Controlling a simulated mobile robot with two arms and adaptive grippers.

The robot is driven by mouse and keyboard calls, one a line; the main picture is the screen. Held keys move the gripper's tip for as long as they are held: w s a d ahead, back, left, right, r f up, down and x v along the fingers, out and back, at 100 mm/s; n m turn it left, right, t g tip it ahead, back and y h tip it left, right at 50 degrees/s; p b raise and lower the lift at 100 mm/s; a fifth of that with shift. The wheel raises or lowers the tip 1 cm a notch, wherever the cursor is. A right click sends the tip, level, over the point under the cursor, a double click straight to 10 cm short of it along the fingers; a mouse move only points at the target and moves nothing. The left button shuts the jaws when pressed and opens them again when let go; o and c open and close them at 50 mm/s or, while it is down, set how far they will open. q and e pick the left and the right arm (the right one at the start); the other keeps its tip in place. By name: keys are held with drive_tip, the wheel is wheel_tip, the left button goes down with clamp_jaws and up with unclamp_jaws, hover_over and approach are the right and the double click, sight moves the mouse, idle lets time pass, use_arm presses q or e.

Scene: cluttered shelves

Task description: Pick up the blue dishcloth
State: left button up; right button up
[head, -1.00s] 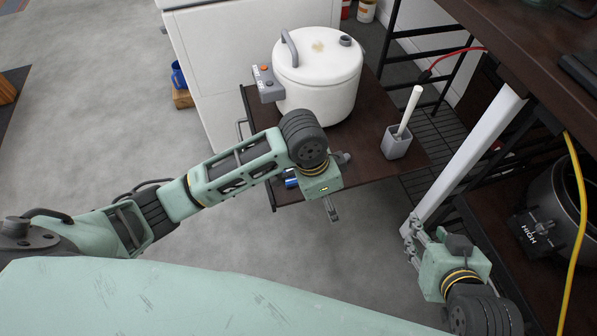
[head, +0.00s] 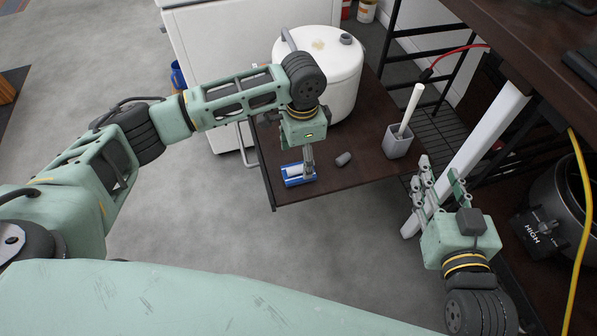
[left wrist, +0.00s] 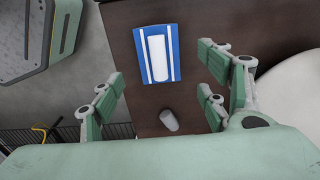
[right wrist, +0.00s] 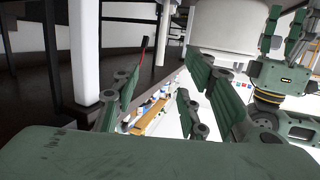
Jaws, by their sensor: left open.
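The blue dishcloth (head: 290,182) lies near the front left edge of the dark wooden shelf board in the head view. In the left wrist view the dishcloth (left wrist: 174,55) is flat and blue with white stripes and a white middle section. My left gripper (head: 309,164) points down over it and partly hides it. In the left wrist view my left gripper (left wrist: 160,85) is open, with the cloth framed beyond its fingers and nothing between them. My right gripper (head: 439,178) is open and empty by the white post; its spread fingers show in the right wrist view (right wrist: 160,85).
A small grey cylinder (head: 343,159) lies just right of the cloth. A white pot (head: 345,85) stands behind, and a grey holder (head: 397,142) with a white handle stands to the right. A white post (head: 475,145) rises beside my right gripper.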

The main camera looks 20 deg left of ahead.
sight(298, 168)
use_arm(q)
drive_tip(key=f, duration=0.1)
drive_tip(key=f+b, duration=0.1)
drive_tip(key=shift+s+a+f, duration=0.25)
drive_tip(key=shift+a+f, duration=0.05)
drive_tip(key=shift+f, duration=0.1)
wheel_tip(298, 168, down, 2)
drive_tip(key=shift+f+b, duration=0.1)
drive_tip(key=shift+b, duration=0.65)
use_arm(e)
wheel_tip(298, 168, up, 12)
drive_tip(key=a+t+y, duration=0.1)
drive_tip(key=t+y, duration=0.1)
drive_tip(key=t, duration=0.4)
drive_tip(key=shift+s+a+t, duration=0.25)
drive_tip(key=shift+s+t, duration=0.15)
drive_tip(key=shift+s, duration=0.05)
drive_tip(key=shift+r, duration=0.1)
use_arm(q)
drive_tip(key=c, duration=1.1)
